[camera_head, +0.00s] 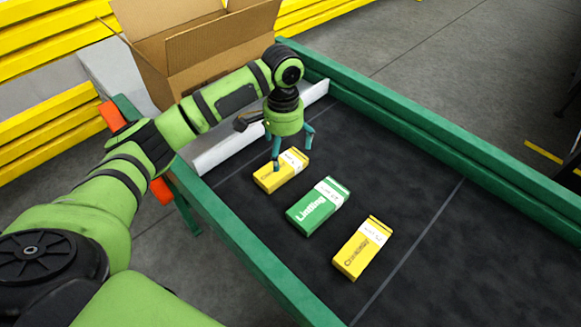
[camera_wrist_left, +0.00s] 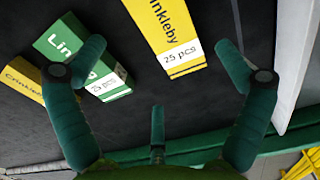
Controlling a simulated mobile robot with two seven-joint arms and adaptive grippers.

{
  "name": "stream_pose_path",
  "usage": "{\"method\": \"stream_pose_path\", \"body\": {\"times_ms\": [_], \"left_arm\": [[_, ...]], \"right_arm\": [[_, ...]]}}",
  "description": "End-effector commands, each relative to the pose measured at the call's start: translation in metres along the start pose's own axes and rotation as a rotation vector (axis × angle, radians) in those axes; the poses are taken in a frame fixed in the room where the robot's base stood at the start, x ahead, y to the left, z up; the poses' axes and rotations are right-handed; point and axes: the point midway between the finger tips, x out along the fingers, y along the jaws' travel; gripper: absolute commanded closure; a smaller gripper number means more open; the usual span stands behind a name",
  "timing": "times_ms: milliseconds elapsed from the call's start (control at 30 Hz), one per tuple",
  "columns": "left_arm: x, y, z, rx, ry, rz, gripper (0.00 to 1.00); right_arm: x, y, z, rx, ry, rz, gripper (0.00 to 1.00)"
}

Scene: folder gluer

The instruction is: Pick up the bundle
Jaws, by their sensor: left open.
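Three bundles lie flat on the dark belt in the head view: a yellow one (camera_head: 274,178) at the far end, a green one (camera_head: 314,208) in the middle and another yellow one (camera_head: 362,248) nearest. My left gripper (camera_head: 292,148) is open and empty, over the far yellow bundle, with a finger on either side in the picture. In the left wrist view this bundle (camera_wrist_left: 165,35), marked "Crinkleby" and "25 pcs", shows between the spread fingers (camera_wrist_left: 157,50). The green bundle (camera_wrist_left: 70,50) is behind the left finger, and the other yellow bundle (camera_wrist_left: 25,78) is at the left edge. My right gripper is not in view.
Green rails (camera_head: 420,140) border the belt (camera_head: 440,260) on both sides. A white bar (camera_head: 225,150) crosses its far end. An open cardboard box (camera_head: 200,50) stands beyond it. The belt right of the bundles is clear.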

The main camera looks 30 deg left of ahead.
Motion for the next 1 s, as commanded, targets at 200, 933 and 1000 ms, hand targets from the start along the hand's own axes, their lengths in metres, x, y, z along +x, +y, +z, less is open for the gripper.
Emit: {"method": "stream_pose_path", "body": {"times_ms": [200,933,1000], "left_arm": [[0.021,-0.001,0.000,0.000,-0.001,-0.001,0.00],[0.081,-0.002,0.000,0.001,0.002,-0.002,0.04],[0.081,-0.002,0.000,0.001,0.002,-0.002,0.32]], "right_arm": [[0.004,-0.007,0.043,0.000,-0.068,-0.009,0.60],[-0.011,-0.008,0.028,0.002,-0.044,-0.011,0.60],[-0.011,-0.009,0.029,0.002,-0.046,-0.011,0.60]]}}
